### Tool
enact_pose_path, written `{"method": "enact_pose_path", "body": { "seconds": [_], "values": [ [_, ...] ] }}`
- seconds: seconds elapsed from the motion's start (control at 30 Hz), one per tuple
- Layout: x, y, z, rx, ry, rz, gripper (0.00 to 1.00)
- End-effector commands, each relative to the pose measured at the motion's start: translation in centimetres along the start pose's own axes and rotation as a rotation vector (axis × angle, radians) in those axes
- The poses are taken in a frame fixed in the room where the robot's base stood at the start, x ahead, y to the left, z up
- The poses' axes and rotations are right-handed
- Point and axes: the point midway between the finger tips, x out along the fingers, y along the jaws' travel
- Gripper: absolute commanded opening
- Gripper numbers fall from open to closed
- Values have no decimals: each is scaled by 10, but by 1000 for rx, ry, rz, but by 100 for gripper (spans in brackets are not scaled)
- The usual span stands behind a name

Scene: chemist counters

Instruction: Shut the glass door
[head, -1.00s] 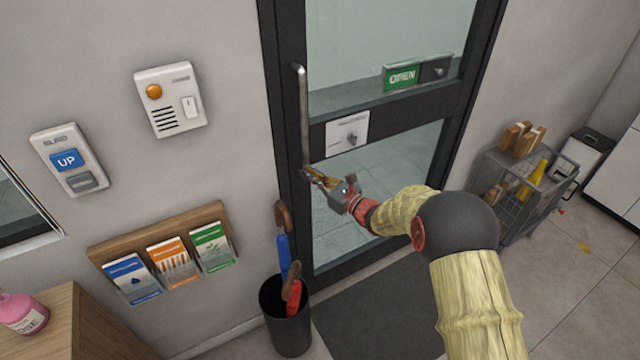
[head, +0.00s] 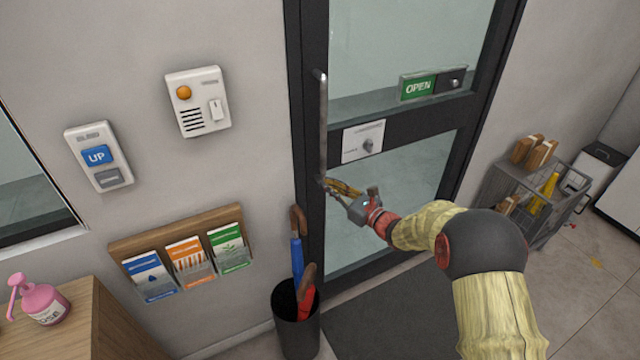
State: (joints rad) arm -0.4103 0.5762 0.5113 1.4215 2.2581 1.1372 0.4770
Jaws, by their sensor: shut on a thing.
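The glass door (head: 400,165) has a dark frame and stands in the middle of the head view. It looks in line with its frame or very nearly so; I cannot tell whether it is fully shut. A long vertical metal handle (head: 322,125) runs along its left side. My gripper (head: 328,186) is at the lower end of this handle, shut on it. The gripper's fingers partly hide the handle's bottom end. A white lock plate with a knob (head: 363,142) and a green OPEN sign (head: 419,87) are on the door.
An umbrella stand (head: 297,325) with umbrellas is close to the door's lower left. A leaflet rack (head: 170,232), an UP switch (head: 97,156) and an intercom (head: 198,101) are on the left wall. A wire basket cart (head: 515,205) stands at right. A dark mat (head: 390,315) lies before the door.

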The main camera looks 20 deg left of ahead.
Motion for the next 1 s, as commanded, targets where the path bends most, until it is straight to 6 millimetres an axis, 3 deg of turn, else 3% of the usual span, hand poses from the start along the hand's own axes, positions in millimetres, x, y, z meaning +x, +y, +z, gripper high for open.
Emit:
{"method": "enact_pose_path", "body": {
  "seconds": [0.4, 0.6, 0.83, 0.93, 1.0],
  "values": [
    [-69, 36, 1, 3, 3, 0, 0],
    [-82, 44, 0, 2, 2, 1, 0],
    [-84, 47, -6, -31, 19, 8, 0],
    [-89, 71, -27, -84, 81, 91, 0],
    [-100, 101, -49, -130, 146, 186, 0]
  ]
}}
